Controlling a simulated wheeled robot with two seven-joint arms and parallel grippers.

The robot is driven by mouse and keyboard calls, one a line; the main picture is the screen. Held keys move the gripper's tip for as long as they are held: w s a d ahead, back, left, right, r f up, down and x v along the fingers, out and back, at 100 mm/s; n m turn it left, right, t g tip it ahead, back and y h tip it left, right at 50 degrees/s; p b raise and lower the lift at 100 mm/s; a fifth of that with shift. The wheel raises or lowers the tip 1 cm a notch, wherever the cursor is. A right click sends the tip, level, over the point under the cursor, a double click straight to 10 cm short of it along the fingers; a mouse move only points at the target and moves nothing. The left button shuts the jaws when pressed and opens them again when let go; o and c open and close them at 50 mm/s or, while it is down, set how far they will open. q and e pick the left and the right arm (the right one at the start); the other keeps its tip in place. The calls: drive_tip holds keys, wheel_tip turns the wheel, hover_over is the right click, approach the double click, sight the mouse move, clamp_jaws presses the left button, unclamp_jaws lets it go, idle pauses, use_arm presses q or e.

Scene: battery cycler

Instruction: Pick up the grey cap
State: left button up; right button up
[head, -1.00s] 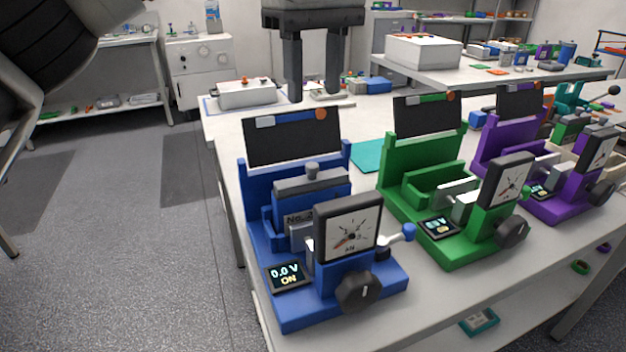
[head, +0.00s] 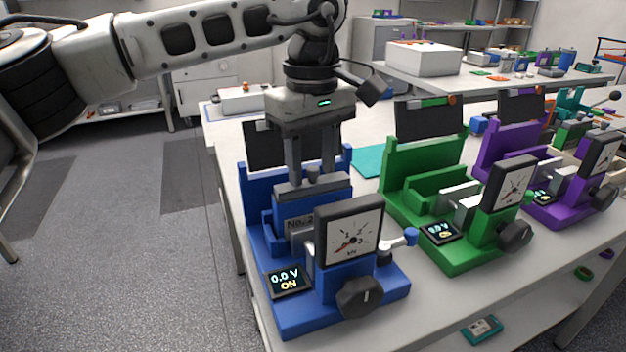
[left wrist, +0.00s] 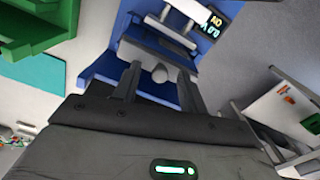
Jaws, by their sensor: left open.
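In the head view the fingers partly hide the cap. My right gripper is not in view.
The blue station has a dial gauge (head: 350,240), a black knob (head: 360,296) and a display (head: 287,280) reading 0.0 V ON. A green station (head: 440,180) and a purple station (head: 515,150) stand to the right. A white box (head: 424,57) is on the back table.

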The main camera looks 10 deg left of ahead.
use_arm(q)
clamp_jaws()
